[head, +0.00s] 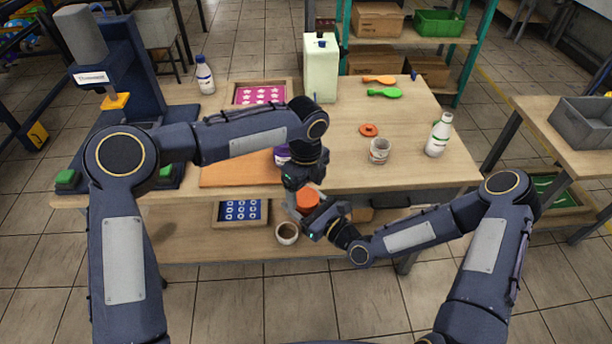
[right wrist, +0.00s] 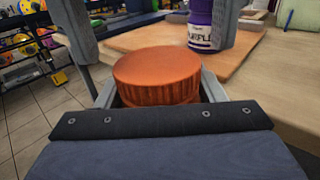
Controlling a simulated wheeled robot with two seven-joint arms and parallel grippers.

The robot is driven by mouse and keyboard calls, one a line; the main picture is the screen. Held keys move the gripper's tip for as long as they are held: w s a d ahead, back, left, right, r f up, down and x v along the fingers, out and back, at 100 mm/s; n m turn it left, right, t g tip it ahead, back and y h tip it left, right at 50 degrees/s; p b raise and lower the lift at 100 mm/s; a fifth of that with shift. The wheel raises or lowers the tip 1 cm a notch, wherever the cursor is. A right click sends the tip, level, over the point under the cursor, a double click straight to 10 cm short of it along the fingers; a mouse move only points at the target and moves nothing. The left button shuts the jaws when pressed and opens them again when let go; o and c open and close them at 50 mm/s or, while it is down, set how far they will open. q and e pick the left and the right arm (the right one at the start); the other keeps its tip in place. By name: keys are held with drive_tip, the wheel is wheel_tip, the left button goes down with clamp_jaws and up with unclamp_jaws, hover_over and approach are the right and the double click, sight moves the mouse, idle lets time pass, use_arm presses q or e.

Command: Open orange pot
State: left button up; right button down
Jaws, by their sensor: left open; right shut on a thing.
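The orange pot (head: 308,199) is held up just off the table's front edge, with its round ribbed orange lid (right wrist: 157,72) on top. My right gripper (head: 312,210) is shut on the pot; its fingers lie on both sides of it, also in the right wrist view (right wrist: 158,97). My left gripper (head: 297,193) is open and points down at the pot from above. In the right wrist view its grey fingers (right wrist: 152,35) stand apart, to the left and right above the lid. Whether they touch the lid I cannot tell. The pot's lower body is mostly hidden.
A purple pot (head: 282,155) stands on the table (head: 345,183) behind my left gripper. An open jar (head: 379,152), a loose orange lid (head: 369,130) and a white bottle (head: 439,134) stand to the right. A white cup (head: 287,233) sits on the lower shelf.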

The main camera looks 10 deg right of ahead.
use_arm(q)
drive_tip(key=shift+f, duration=1)
drive_tip(key=c, duration=1)
drive_tip(key=n, duration=0.6)
drive_tip(key=shift+n, duration=0.3)
drive_tip(key=o, duration=1.1)
